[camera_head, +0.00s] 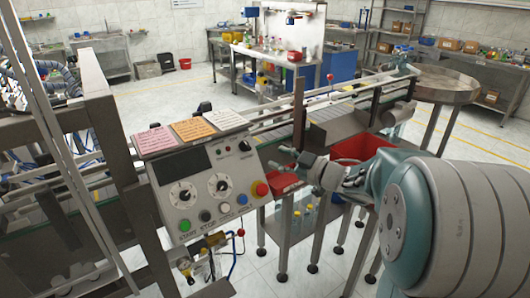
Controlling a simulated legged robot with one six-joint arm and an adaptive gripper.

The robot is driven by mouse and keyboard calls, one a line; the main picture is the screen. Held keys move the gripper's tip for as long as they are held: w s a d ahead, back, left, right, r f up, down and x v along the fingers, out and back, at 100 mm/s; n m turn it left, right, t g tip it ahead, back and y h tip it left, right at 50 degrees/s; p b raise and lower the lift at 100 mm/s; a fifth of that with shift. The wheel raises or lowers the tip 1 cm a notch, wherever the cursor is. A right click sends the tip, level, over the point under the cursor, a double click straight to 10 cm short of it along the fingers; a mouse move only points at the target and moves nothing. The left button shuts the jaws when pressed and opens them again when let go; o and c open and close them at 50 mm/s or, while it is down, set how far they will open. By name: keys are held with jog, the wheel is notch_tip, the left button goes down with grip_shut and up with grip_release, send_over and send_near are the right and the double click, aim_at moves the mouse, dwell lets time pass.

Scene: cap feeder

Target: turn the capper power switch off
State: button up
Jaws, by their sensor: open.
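A grey control panel (208,184) stands tilted in the middle left. It carries a dark display (180,165), two round dials (182,195) (219,185), a small dark rotary switch (244,146) at the upper right, a row of buttons (204,216) and a red stop button on a yellow base (261,189). My gripper (280,160) is open, just right of the panel, apart from the rotary switch. Its fingers look empty.
A red bin (360,147) sits behind my gripper, beside a conveyor (335,120). A metal frame (105,150) stands left of the panel. A round metal table (440,84) is at the right.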

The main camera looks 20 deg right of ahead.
aim_at(246, 145)
jog(key=shift+s+d, duration=0.3)
jog(key=shift+s, duration=0.15)
jog(key=shift+m+t+h, duration=0.3)
jog(key=shift+m+t, duration=0.3)
jog(key=shift+m, duration=0.3)
jog(key=x, duration=1.2)
jog(key=shift+w+a, duration=0.15)
jog(key=shift+a, duration=0.4)
grip_shut()
